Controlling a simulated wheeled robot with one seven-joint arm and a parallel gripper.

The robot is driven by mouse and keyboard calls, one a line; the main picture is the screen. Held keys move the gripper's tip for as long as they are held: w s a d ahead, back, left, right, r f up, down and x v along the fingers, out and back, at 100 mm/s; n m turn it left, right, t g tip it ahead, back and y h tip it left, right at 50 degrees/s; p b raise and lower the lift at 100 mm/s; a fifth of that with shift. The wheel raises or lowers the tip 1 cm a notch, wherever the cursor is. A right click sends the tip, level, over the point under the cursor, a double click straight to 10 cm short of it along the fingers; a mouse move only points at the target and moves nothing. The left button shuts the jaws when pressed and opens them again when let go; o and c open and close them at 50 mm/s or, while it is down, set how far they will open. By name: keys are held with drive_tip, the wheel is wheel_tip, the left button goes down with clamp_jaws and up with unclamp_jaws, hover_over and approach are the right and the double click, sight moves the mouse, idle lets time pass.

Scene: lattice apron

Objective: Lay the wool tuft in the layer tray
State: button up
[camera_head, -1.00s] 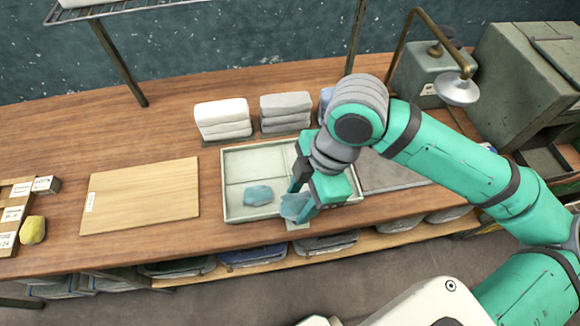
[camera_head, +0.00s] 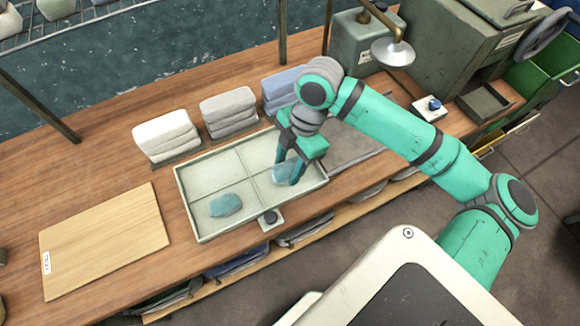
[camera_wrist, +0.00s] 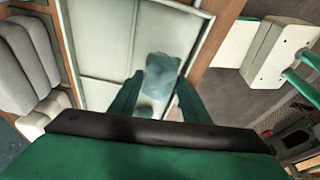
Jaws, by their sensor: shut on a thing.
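The pale layer tray (camera_head: 200,231) lies on the wooden bench, split by low dividers into compartments. My gripper (camera_head: 288,176) is shut on the blue-grey wool tuft (camera_head: 284,172) over the front-right compartment. I cannot tell whether the tuft touches the tray floor. A second, similar tuft (camera_head: 224,205) lies in the front-left compartment, apart from my gripper. In the wrist view, my fingers (camera_wrist: 160,88) reach over the tray floor with blue-grey wool between and ahead of them; the palm hides part of the tray.
Folded cloth stacks in white (camera_head: 165,136), grey (camera_head: 229,112) and blue (camera_head: 282,88) stand behind the tray. A wooden board (camera_head: 105,240) lies to its left. A small dark-topped block (camera_head: 269,219) sits at its front edge. A brass lamp (camera_head: 392,52) stands back right.

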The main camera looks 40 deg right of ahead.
sight(289, 171)
drive_tip(key=f, duration=0.1)
drive_tip(key=w+f, duration=0.1)
drive_tip(key=f, duration=0.1)
drive_tip(key=shift+d+f, duration=0.1)
drive_tip(key=shift+f, duration=0.05)
drive_tip(key=shift+s+d+f, duration=0.15)
drive_tip(key=shift+s+f, duration=0.05)
drive_tip(key=shift+f, duration=0.05)
drive_tip(key=shift+s, duration=0.2)
drive_tip(key=o, duration=1)
drive_tip(key=shift+w, duration=0.1)
drive_tip(key=shift+d+r, duration=0.2)
drive_tip(key=shift+r, duration=0.35)
drive_tip(key=v, duration=1.1)
